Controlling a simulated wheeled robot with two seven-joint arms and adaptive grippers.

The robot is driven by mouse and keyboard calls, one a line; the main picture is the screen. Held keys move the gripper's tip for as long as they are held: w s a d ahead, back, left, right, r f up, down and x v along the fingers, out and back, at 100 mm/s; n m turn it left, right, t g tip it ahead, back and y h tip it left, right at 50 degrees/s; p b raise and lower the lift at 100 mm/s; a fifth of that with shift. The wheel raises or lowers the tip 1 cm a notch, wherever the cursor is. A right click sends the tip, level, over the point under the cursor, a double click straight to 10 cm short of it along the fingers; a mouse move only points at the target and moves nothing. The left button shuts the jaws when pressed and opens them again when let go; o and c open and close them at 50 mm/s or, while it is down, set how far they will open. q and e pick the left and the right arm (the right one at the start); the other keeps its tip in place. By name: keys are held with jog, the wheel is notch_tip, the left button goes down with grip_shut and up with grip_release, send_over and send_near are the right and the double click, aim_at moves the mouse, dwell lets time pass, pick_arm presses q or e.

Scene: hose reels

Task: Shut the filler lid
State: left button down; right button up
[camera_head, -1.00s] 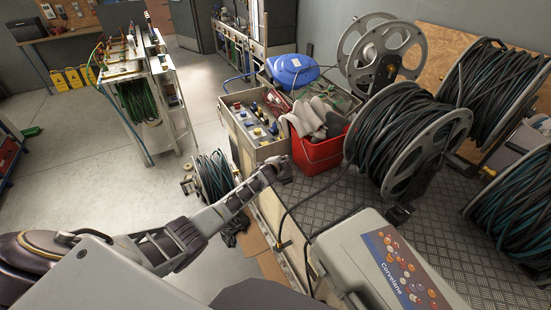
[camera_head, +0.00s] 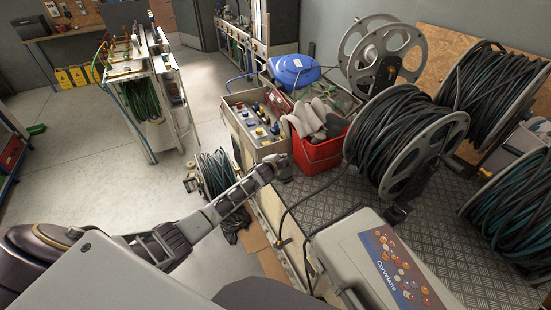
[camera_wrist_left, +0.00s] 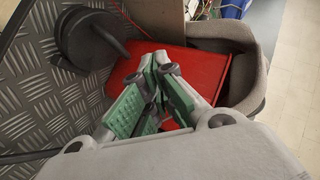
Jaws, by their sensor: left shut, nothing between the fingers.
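I cannot tell for certain which thing is the filler lid. My left gripper (camera_head: 284,167) is in the middle of the head view, in front of the control box and left of the red bucket. In the left wrist view the fingers of the left gripper (camera_wrist_left: 158,62), with green pads, meet at the tips with nothing between them. Behind them is a red surface (camera_wrist_left: 190,62), and a dark round piece (camera_wrist_left: 88,40) lies to the upper left. I cannot tell whether the fingers touch anything. My right gripper is out of view.
A control box (camera_head: 258,128) and a red bucket (camera_head: 322,154) with grey gloves stand near the left gripper. A blue rounded container (camera_head: 293,70) is behind. Large hose reels (camera_head: 405,135) crowd the right. A pale case (camera_head: 340,245) is close in front. Open floor (camera_head: 90,180) lies left.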

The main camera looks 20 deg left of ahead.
pick_arm(q)
jog(key=shift+s+a+r, duration=0.2)
jog(key=shift+s+r, duration=0.7)
jog(key=shift+s, duration=0.2)
jog(key=shift+s+a+r, duration=0.2)
jog(key=shift+s+r, duration=0.65)
jog(key=shift+s, duration=0.2)
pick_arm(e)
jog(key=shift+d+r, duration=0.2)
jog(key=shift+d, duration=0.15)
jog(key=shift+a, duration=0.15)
